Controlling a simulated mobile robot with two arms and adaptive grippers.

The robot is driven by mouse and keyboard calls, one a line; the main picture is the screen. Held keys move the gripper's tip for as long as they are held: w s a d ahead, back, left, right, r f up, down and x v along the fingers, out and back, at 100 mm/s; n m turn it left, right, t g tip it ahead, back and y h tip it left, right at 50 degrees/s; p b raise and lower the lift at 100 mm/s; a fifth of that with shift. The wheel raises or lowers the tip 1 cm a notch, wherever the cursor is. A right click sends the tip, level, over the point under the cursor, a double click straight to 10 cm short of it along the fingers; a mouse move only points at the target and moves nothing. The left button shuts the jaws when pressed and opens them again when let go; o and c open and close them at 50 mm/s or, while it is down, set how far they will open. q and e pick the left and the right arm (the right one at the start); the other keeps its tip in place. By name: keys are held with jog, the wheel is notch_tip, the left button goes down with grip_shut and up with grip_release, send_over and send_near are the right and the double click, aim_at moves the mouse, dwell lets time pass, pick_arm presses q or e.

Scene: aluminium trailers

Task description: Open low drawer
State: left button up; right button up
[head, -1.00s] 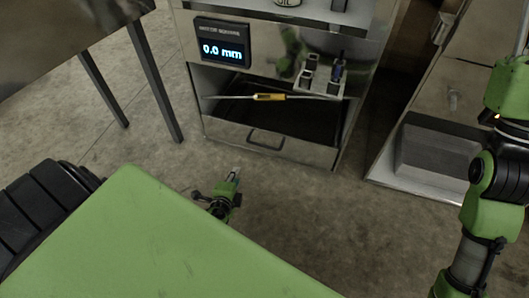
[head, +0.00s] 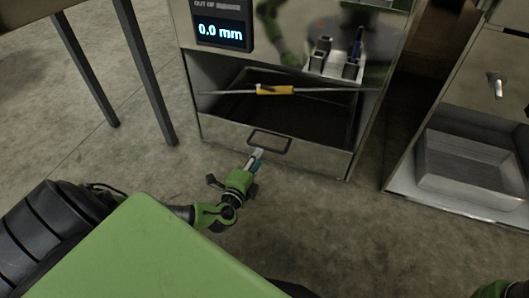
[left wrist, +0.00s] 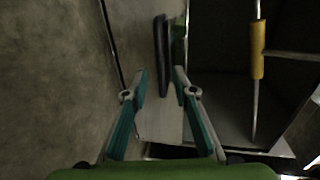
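The low drawer (head: 310,158) is the bottom metal front of the cabinet, with a dark bar handle (head: 269,140). A dark space shows above its front edge; I cannot tell how far the drawer is out. My left gripper (head: 257,157) is just below and in front of the handle in the head view. In the left wrist view the gripper (left wrist: 160,72) is open, and the handle (left wrist: 161,50) shows between its fingertips. I cannot tell whether they touch it. My right gripper is out of view; only a bit of green arm shows at lower right.
A yellow-handled rod (head: 275,90) lies across the opening above the drawer. A grey tray (head: 470,165) sits on a low shelf at right. Dark table legs (head: 148,80) stand at left. The floor between is clear.

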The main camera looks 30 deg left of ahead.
aim_at(264, 148)
pick_arm(q)
jog(key=b+x, duration=0.3)
jog(key=x, duration=0.4)
jog(key=shift+w+f, duration=0.1)
jog(key=shift+w, duration=0.05)
grip_shut()
